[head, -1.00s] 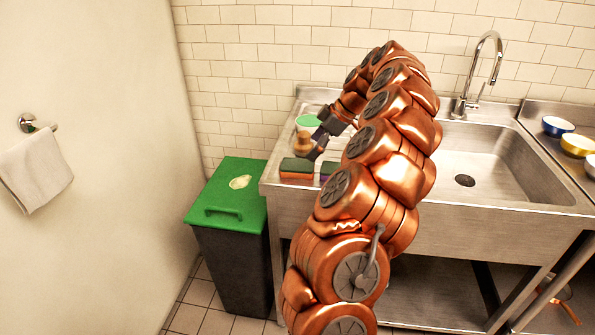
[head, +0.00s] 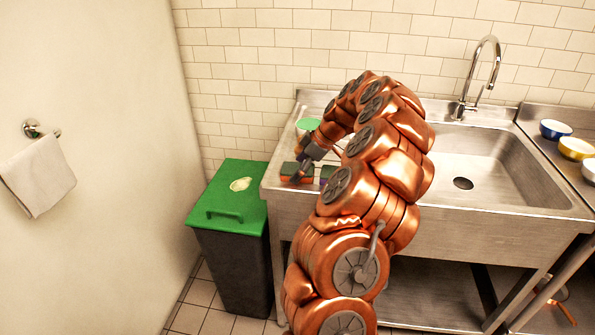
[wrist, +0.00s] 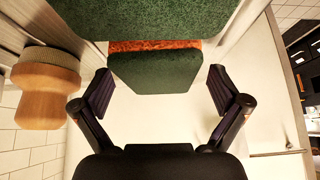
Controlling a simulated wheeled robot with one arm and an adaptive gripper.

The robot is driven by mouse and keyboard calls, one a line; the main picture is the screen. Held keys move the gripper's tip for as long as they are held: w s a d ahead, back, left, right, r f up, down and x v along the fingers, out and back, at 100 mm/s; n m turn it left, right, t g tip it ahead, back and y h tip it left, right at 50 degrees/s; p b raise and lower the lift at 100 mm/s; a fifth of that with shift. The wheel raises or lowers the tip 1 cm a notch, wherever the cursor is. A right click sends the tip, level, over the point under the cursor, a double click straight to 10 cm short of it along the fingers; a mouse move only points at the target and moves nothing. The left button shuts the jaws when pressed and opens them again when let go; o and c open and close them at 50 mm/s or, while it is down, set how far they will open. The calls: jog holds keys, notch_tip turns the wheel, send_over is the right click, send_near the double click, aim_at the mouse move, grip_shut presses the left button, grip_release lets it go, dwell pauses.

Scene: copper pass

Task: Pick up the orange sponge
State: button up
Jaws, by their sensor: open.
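The orange sponge (head: 288,178), with a dark green scouring top, lies at the left front corner of the steel sink's drainboard in the head view. My gripper (head: 303,165) is low over it and covers part of it. In the wrist view, an orange strip (wrist: 155,45) shows between a large green surface above and a smaller green block below. I cannot tell whether the fingers touch the sponge.
A second, purplish sponge (head: 327,173) sits close to the right. A wooden brush (wrist: 42,90) stands at the left in the wrist view. A green-topped container (head: 308,125) is behind. A green-lidded bin (head: 230,190) stands left of the sink (head: 480,175). Bowls (head: 556,129) are far right.

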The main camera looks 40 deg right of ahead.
aim_at(291, 168)
jog(key=shift+c, duration=0.3)
jog(key=c, duration=0.8)
jog(key=shift+o, duration=0.2)
jog(key=shift+r, duration=0.1)
jog(key=shift+w+r+b, duration=0.1)
jog(key=shift+r+b, duration=0.45)
jog(key=shift+r, duration=0.8)
jog(key=shift+s+r, duration=0.2)
jog(key=shift+r, duration=0.1)
jog(key=s+d+r+b, duration=0.1)
jog(key=s+b, duration=0.2)
jog(key=s, duration=1.2)
jog(key=shift+s+d+r+b, duration=0.25)
jog(key=shift+s+d+b, duration=0.05)
jog(key=shift+s, duration=0.05)
